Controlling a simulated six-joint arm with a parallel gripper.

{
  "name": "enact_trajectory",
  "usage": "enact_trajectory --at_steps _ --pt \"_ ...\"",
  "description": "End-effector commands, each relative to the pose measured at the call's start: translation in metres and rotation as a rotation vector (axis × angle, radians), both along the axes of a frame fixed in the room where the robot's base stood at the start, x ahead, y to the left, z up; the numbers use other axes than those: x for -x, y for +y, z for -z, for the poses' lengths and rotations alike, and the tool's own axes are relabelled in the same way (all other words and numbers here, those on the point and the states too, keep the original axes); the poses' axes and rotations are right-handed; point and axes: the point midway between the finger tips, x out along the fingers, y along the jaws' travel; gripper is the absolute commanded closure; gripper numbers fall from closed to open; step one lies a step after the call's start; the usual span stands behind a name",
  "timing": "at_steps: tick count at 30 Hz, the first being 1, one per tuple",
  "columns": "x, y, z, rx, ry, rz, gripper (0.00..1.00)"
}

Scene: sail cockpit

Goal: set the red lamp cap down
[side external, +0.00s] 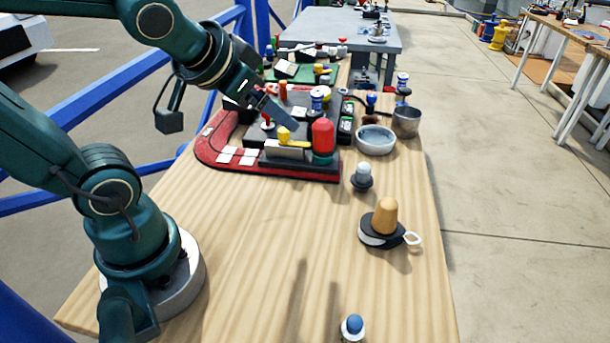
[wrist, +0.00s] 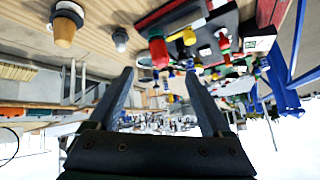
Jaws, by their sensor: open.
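The red lamp cap (side external: 322,134) stands upright on a dark green base (side external: 323,158) at the near right corner of the black panel (side external: 286,160). My gripper (side external: 294,126) is open, above the panel and to the left of the cap in the side view. In the wrist view the scene is upside down, and the cap (wrist: 158,52) shows beyond the gap between the spread fingers of my gripper (wrist: 158,74). Nothing shows between the fingers. I cannot tell the exact distance to the cap.
A yellow-handled lever (side external: 290,138) is left of the cap. A pale bowl (side external: 376,139) and metal cup (side external: 407,121) stand to the right. A small white-topped lamp (side external: 362,177) and a tan cone (side external: 385,216) stand nearer.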

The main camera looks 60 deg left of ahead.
Motion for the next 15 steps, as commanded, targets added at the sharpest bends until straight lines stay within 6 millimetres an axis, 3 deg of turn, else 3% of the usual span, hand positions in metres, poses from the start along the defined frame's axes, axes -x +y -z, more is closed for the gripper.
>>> enact_trajectory --at_steps 3,6,9,15 --pt "0.042 -0.039 0.017 0.117 0.125 0.07 0.17" --pt "0.064 -0.058 0.025 0.178 0.195 0.114 0.17" --pt "0.074 -0.066 0.028 0.205 0.228 0.134 0.17" --pt "0.075 -0.067 0.029 0.208 0.231 0.134 0.17"
